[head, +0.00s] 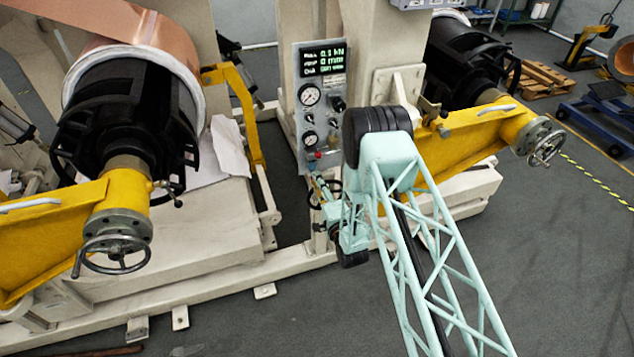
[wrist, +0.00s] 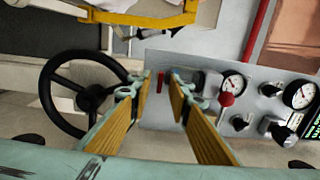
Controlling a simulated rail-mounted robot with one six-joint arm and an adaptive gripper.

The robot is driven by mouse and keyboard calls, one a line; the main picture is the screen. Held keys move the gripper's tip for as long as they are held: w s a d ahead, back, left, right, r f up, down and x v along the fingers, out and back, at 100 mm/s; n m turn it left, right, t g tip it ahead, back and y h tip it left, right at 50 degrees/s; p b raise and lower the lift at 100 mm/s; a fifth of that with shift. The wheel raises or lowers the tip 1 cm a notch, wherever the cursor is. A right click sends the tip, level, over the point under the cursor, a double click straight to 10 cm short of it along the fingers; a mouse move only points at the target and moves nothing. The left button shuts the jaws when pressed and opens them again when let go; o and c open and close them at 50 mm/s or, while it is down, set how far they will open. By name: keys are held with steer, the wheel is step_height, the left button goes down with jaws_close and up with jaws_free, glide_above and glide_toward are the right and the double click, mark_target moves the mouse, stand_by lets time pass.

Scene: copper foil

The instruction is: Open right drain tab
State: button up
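My gripper (wrist: 158,82) is open in the wrist view, its two yellow-padded fingers apart with nothing visibly held. A small red tab (wrist: 160,83) shows in the gap between the fingertips, at the lower end of the grey gauge panel. I cannot tell whether the fingers touch it, or whether it is the right drain tab. In the head view my gripper (head: 318,188) is at the panel's lower end, small and partly hidden by my arm.
The gauge panel (head: 301,75) carries dials, black knobs and a red ball knob (wrist: 227,99), close right of the fingers in the wrist view. A black handwheel (wrist: 77,95) is close on their left. A yellow bracket (head: 243,105) stands left of the panel. Open floor (head: 540,270) lies right.

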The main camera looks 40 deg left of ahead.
jaws_close()
steer(key=shift+f+n+b, duration=0.1)
steer(key=shift+n+b, duration=0.4)
steer(key=shift+b, duration=0.1)
steer(key=n+b, duration=1.4)
steer(key=n, duration=0.2)
steer(key=shift+n, duration=0.4)
steer(key=shift+r+b, duration=0.2)
steer(key=shift+b, duration=0.15)
jaws_free()
steer(key=shift+f, duration=0.1)
